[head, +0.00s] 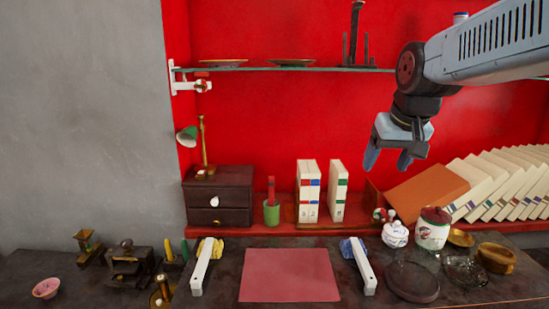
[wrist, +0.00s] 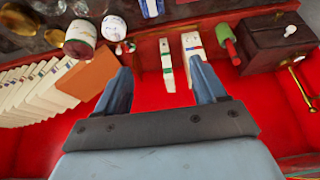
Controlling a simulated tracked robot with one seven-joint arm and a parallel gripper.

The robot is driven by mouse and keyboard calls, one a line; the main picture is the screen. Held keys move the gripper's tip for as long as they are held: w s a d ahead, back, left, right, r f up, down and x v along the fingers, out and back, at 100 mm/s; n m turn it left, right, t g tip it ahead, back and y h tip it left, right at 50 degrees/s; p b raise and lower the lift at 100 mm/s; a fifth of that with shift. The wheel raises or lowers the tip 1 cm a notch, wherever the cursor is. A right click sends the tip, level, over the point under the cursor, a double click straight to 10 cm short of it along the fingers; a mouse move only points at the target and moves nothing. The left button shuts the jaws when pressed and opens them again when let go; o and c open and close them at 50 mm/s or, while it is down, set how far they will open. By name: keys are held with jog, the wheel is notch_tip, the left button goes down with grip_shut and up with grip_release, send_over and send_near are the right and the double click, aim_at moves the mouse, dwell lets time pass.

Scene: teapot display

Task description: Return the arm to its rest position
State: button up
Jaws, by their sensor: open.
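My gripper (head: 388,161) hangs at the upper right of the head view, in front of the red back wall and above the shelf ledge. Its two blue fingers are apart with nothing between them. The wrist view shows the same open gripper (wrist: 163,88), with the red wall and two white books (wrist: 167,60) beyond the fingers. My arm reaches in from the right edge of the head view. The gripper touches nothing that I can see.
A glass shelf (head: 285,69) with plates runs left of my arm. Below stand an orange book (head: 425,192), leaning white books (head: 500,183), a lidded jar (head: 432,229) and a small white teapot (head: 395,234). A pink mat (head: 290,275) lies bare on the dark table.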

jog(key=s+f, duration=0.5)
jog(key=s, duration=0.7)
jog(key=shift+s, duration=0.25)
